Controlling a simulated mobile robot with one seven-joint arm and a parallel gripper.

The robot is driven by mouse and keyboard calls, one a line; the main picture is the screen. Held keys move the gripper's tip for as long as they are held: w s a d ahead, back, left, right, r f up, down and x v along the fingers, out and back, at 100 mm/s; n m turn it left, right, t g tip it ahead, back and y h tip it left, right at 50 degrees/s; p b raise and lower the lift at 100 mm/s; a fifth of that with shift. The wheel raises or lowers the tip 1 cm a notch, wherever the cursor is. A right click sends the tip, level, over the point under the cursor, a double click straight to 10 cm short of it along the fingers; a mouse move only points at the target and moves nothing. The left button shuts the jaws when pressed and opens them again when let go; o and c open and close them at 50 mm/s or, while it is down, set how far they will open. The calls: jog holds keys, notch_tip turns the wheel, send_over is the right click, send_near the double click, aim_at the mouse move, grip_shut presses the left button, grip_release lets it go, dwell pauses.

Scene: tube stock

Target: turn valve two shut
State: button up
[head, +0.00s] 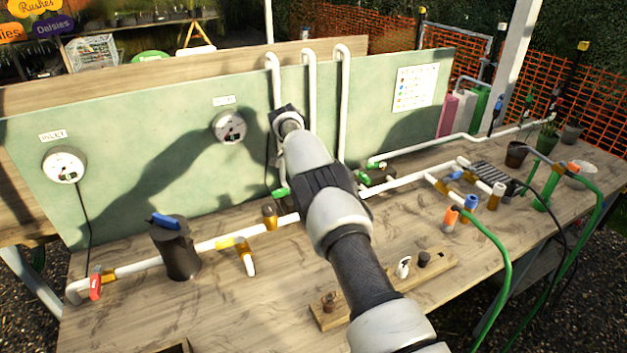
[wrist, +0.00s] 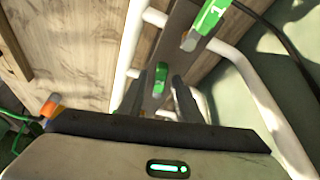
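In the wrist view a small green valve handle (wrist: 161,76) stands on a grey strip. Its number cannot be read. My gripper (wrist: 157,88) has its two dark fingers apart, one on each side of this handle as seen from the wrist; I see no clear contact. A second green handle marked 1 (wrist: 212,15) is farther up the strip, beyond the fingers. In the head view my arm hides the gripper and part of the valves. Green handles show left of the arm (head: 280,192) and right of it (head: 365,178).
White pipes run along the wooden bench (head: 200,315) and up the green panel (head: 130,130). A red handle (head: 95,287), a dark canister with a blue top (head: 177,250) and a wooden peg strip (head: 340,308) are near. In the wrist view, a white pipe (wrist: 265,90) passes right of the fingers.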

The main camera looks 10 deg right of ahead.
jog(key=v, duration=1.7)
jog(key=shift+a+r, duration=0.2)
